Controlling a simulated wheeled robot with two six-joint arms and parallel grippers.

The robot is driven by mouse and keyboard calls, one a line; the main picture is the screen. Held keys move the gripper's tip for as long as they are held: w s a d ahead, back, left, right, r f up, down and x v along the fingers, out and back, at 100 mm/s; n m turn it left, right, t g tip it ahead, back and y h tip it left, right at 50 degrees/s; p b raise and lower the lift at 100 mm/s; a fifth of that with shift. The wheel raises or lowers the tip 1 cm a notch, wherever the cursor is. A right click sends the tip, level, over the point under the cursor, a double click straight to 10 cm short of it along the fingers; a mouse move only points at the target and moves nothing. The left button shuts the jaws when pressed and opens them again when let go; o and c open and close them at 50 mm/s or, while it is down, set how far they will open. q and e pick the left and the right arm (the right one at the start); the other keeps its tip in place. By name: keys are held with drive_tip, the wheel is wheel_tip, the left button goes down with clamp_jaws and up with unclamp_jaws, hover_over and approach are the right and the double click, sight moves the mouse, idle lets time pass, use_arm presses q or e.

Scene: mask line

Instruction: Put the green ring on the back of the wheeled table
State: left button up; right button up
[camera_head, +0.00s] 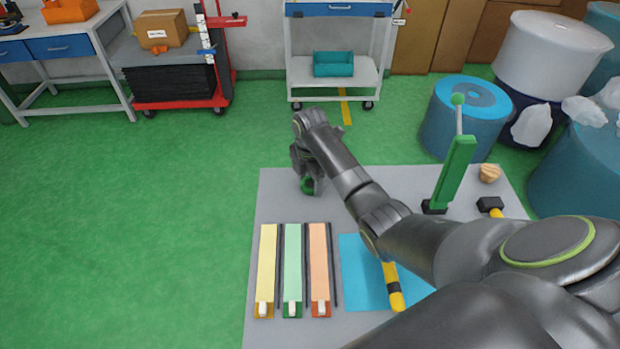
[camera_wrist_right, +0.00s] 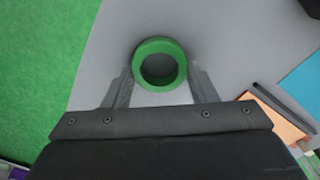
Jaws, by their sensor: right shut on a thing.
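The green ring (camera_head: 308,188) is between the fingers of my right gripper (camera_head: 304,176), at the back left of the grey table (camera_head: 375,178). In the right wrist view the ring (camera_wrist_right: 160,45) is upright to the camera as a thick green loop with an open hole, and both fingers of the right gripper (camera_wrist_right: 160,76) touch its sides. The gap between ring and table top is hard to judge. My left gripper is out of view.
Yellow, green and orange strips (camera_head: 292,258) lie at the table's front left beside a blue sheet (camera_head: 360,285). A green upright post (camera_head: 455,172) stands at the back right, near a dark-headed hammer (camera_head: 490,204). A white wheeled cart (camera_head: 335,9) stands behind on green floor.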

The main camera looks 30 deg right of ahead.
drive_tip(key=shift+f, duration=0.1)
drive_tip(key=o, duration=1)
drive_tip(key=shift+c, duration=0.2)
wheel_tip(320, 180, up, 12)
drive_tip(key=p, duration=0.3)
drive_tip(key=shift+r+p, duration=0.2)
drive_tip(key=shift+p, duration=0.2)
drive_tip(key=shift+a+f, duration=0.1)
